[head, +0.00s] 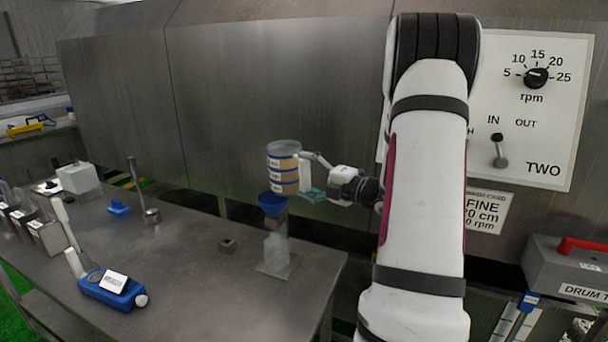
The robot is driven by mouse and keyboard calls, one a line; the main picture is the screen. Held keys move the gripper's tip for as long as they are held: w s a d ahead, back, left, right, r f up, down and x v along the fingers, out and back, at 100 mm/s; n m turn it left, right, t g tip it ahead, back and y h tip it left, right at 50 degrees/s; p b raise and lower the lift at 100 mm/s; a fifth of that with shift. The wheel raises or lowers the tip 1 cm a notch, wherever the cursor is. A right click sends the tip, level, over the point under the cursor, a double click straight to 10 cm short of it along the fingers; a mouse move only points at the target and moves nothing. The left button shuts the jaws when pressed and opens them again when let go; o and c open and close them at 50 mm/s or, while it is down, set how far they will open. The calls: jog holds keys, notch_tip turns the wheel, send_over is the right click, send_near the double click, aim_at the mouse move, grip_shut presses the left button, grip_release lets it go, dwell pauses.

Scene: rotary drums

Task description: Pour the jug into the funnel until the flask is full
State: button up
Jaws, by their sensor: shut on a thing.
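The clear flask (276,248) stands below the funnel on a small metal plate near the table's right end. The liquid level in the flask is too faint to tell, and no stream shows.
The steel table (200,290) has a blue device with a white label (113,287) at the front left, metal containers at the far left and a small metal block (227,245) near the flask. A panel with a dial and lever (530,110) is behind my arm.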

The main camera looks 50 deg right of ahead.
jog(key=shift+s+d+r+n+g+h+b, duration=0.1)
jog(key=shift+d+r+n+g+h+b, duration=0.35)
jog(key=shift+n, duration=0.7)
jog(key=shift+s+d+r+n+g+h+b, duration=0.2)
jog(key=shift+r+n+g+b, duration=0.35)
jog(key=shift+n, duration=0.55)
jog(key=shift+s+d+r+n+g+h+b, duration=0.1)
jog(key=shift+d+r+n+g+h+b, duration=0.2)
jog(key=shift+n+g+b, duration=0.6)
jog(key=shift+n+p, duration=0.25)
jog(key=shift+p, duration=0.1)
jog(key=shift+a+f+n+h, duration=0.1)
jog(key=shift+n+h, duration=0.25)
jog(key=shift+n, duration=0.15)
dwell(4.0)
